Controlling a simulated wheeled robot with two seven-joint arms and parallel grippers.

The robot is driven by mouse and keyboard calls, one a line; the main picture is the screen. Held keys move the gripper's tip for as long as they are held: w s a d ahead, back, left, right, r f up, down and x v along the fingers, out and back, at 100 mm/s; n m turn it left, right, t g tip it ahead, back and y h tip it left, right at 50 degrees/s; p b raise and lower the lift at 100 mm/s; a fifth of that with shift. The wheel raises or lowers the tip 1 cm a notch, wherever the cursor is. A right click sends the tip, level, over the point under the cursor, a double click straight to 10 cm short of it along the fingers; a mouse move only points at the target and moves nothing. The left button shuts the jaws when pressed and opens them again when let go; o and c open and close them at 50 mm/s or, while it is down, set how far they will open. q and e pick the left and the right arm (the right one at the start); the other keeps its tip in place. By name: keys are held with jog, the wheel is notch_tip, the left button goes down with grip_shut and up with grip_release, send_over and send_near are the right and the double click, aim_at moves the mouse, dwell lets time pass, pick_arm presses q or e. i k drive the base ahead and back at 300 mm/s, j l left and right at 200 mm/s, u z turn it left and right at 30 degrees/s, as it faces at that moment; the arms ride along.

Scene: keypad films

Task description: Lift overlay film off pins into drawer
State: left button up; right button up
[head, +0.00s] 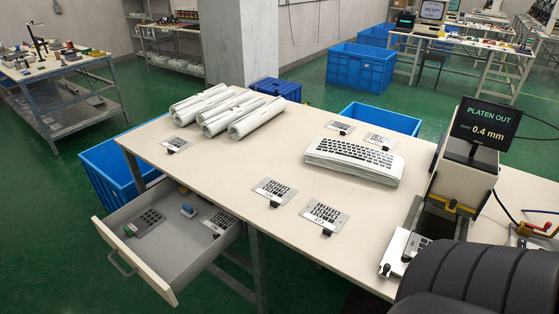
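A pale platen (396,253) sticks out at the foot of the press (462,182) on the right of the table. A small dark-patterned piece (417,243) lies on it, perhaps the overlay film; the pins are too small to make out. The drawer (137,262) under the table's left end is pulled open. Inside it are a grey keypad (151,222), a small blue item (188,211) and a dark-patterned film or plate (219,221) near the table side. Neither of my grippers is in view.
The table (235,165) holds several patterned plates with black knobs, such as one at the front (323,215), a white keyboard stack (353,160) and paper rolls (215,108). The screen (486,122) reads "PLATEN OUT −0.4 mm". A ribbed black form (475,278) fills the lower right.

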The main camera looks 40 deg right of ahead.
aim_at(420, 242)
jog(key=z, duration=2.5)
